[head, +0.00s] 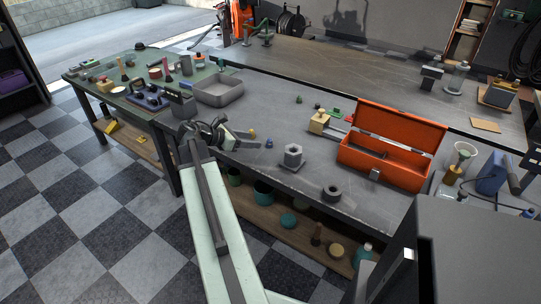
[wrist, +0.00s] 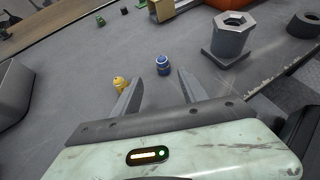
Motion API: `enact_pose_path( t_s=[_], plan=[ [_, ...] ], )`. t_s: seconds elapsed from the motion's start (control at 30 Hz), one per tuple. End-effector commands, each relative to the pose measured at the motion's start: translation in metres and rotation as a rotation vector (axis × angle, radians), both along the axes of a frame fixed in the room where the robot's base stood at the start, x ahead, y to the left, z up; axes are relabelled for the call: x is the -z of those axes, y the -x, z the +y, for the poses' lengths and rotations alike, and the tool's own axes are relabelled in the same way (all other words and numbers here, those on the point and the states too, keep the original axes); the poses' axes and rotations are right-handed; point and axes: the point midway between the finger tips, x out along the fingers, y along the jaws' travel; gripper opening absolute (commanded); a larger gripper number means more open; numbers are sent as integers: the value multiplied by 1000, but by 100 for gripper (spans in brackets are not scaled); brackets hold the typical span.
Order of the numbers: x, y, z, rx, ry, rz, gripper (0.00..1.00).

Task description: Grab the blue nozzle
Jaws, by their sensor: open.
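The small blue nozzle (wrist: 163,66) stands on the grey workbench, just beyond my fingertips and between their lines in the wrist view. In the head view the blue nozzle (head: 269,144) is a small dot near the bench's front edge, right of my gripper (head: 244,143). My gripper (wrist: 159,76) is open and empty, with its two fingers spread apart. A yellow nozzle (wrist: 120,84) stands close to the outer side of my left finger; it also shows in the head view (head: 252,134).
A grey hex-socket block (wrist: 231,35) and a dark ring (wrist: 304,24) stand to the right. A grey tray (head: 219,91) is at left. An open orange toolbox (head: 391,146) is farther right. Small green pieces (wrist: 100,21) lie behind.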

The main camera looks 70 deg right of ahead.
Motion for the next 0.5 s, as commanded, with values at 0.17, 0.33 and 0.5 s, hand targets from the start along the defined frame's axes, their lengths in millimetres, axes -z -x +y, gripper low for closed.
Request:
enact_pose_path(
  t_s=[0.17, 0.33, 0.5],
  plan=[
    [3, 5, -6, -1, -1, 7, 50],
    [12, 15, -18, -1, -2, 4, 50],
    [14, 20, -22, -1, -1, 3, 50]
  ],
)
